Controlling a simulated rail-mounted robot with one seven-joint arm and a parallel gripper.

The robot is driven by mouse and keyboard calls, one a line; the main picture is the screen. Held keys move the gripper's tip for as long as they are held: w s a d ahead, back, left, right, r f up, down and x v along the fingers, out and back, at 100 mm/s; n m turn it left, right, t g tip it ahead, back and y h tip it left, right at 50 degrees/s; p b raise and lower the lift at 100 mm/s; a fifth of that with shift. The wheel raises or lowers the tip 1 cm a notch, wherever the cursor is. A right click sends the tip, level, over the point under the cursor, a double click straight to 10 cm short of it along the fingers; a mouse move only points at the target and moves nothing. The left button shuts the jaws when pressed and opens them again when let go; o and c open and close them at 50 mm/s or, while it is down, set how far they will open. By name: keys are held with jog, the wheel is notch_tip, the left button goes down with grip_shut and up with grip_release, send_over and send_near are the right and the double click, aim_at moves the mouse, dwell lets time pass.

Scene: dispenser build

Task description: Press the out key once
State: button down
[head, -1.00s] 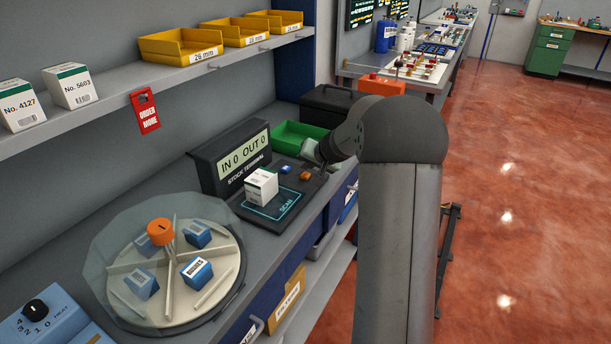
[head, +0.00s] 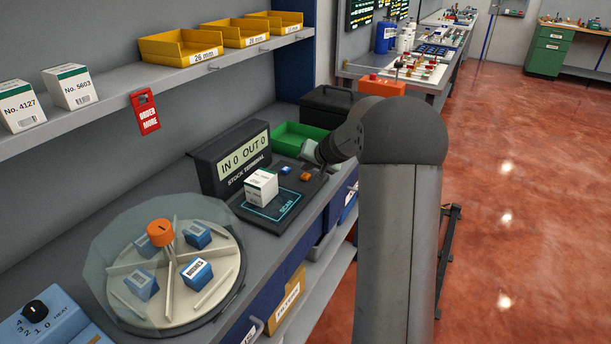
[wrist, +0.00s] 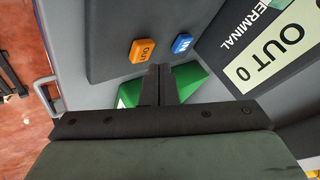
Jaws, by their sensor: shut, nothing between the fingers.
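The stock terminal (head: 222,178) stands on the bench, and its display reads IN 0 OUT 0. The orange out key (head: 305,177) and the blue in key (head: 285,170) sit on its dark base. In the wrist view the orange out key (wrist: 142,51) lies just beyond my fingertips, slightly left, and the blue in key (wrist: 182,43) is to the right. My gripper (wrist: 159,68) is shut and empty, with a visible gap in the picture between its tips and the out key. In the head view my arm partly hides the gripper.
A white box (head: 261,186) stands on the scan pad (head: 284,207) of the terminal. A green bin (head: 290,134) is behind the keys, with a black case (head: 328,103) beyond. A round carousel (head: 205,308) with blue boxes is at front left.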

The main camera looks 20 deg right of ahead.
aim_at(308, 177)
jog(key=shift+f, duration=0.15)
dwell(0.5)
jog(key=shift+f+b, duration=0.35)
jog(key=shift+b, duration=0.45)
jog(key=shift+f+b, duration=0.45)
jog(key=shift+b, duration=0.2)
dwell(0.4)
jog(key=shift+r, duration=0.1)
dwell(0.3)
jog(key=shift+r+p, duration=0.4)
jog(key=shift+r, duration=0.4)
jog(key=shift+r+p, duration=1.5)
jog(key=shift+r, duration=1.05)
